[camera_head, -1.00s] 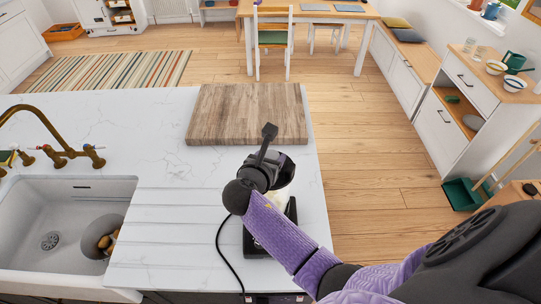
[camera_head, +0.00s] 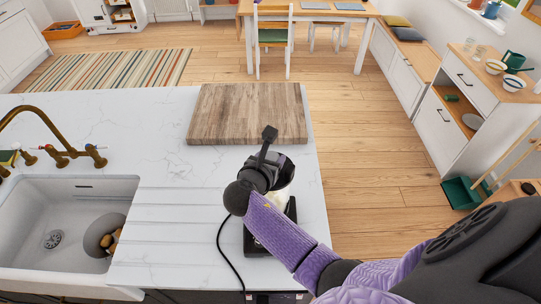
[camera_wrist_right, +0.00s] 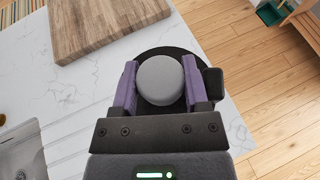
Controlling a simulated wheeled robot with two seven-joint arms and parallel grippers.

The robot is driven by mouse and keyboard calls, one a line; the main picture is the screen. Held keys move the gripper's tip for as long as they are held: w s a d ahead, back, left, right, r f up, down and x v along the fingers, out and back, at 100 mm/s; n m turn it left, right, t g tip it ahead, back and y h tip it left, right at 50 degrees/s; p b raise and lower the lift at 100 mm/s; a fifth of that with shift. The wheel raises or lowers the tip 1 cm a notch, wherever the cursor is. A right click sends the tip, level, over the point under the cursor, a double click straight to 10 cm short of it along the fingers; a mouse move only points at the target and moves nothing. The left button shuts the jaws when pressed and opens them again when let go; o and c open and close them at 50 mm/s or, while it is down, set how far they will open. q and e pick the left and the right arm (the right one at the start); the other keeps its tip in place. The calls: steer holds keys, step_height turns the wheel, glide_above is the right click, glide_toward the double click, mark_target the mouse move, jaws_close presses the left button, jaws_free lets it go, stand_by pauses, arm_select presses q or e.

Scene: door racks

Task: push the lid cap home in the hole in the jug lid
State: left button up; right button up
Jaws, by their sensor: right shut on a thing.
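The grey round lid cap (camera_wrist_right: 160,82) is between the purple fingers of my right gripper (camera_wrist_right: 159,70), which is shut on it. In the right wrist view the cap is over the black jug lid (camera_wrist_right: 154,54), whose rim shows around it. The hole is hidden under the cap, so I cannot tell how deep the cap sits. In the head view my right gripper and wrist cover the cap and most of the lid. Part of the jug (camera_head: 284,192) shows beside my wrist, on a dark base (camera_head: 256,246) on the counter. My left gripper is not in view.
A wooden board (camera_head: 248,112) lies on the white counter (camera_head: 120,130) beyond the jug. A sink (camera_head: 40,215) with a brass tap (camera_head: 62,158) is at the left. A black cable (camera_head: 222,250) runs left of the base. The counter's right edge is close to the jug.

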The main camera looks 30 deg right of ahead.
steer(key=shift+f+b, duration=0.75)
steer(key=shift+f, duration=0.3)
steer(key=o, duration=1.3)
steer(key=shift+a, duration=0.1)
steer(key=shift+s, duration=0.15)
steer(key=v, duration=1)
steer(key=shift+p, duration=0.3)
